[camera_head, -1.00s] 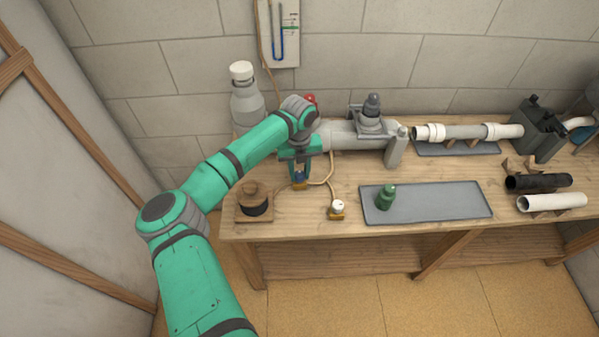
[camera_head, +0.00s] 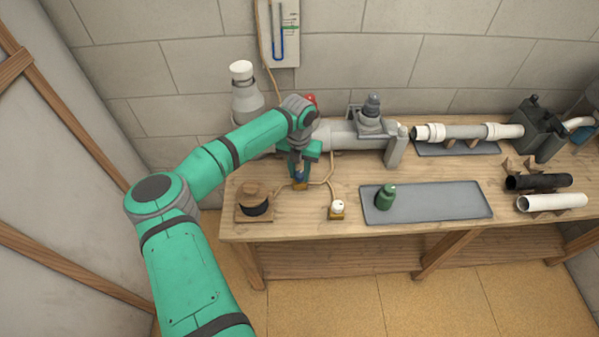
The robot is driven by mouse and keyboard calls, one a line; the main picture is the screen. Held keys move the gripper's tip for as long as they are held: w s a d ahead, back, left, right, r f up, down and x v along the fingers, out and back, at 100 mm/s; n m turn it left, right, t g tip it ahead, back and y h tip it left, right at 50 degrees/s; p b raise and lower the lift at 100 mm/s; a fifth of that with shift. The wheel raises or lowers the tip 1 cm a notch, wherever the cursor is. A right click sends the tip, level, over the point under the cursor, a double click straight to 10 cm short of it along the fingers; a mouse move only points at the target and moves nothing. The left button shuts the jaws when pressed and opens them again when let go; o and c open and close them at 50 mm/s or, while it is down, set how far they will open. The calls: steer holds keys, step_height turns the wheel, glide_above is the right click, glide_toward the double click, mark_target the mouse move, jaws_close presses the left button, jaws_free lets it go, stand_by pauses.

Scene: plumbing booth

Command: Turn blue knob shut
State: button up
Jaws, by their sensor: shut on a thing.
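The blue knob (camera_head: 299,177) sits low on a small brass fitting (camera_head: 300,187) on the wooden bench, near its left end. My gripper (camera_head: 300,174) points down from above and is shut on the blue knob. The fingers cover much of the knob, so its exact angle is hard to tell. Thin tan tubing joins the fitting to a white knob (camera_head: 338,206) on another brass fitting at the bench's front.
A brown round wooden-topped piece (camera_head: 254,197) stands to the left. A grey bottle with a white cap (camera_head: 246,95) and a grey pipe assembly (camera_head: 350,135) stand behind. A green bottle (camera_head: 386,197) stands on a grey mat (camera_head: 440,201) to the right.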

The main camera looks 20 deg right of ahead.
mark_target(299, 173)
steer(key=m, duration=1.1)
steer(key=shift+w+m, duration=0.1)
steer(key=shift+m, duration=0.3)
stand_by(0.3)
steer(key=o, duration=1.1)
steer(key=shift+c, duration=0.2)
steer(key=shift+r, duration=0.15)
step_height(299, 173, up, 11)
steer(key=shift+f, duration=0.2)
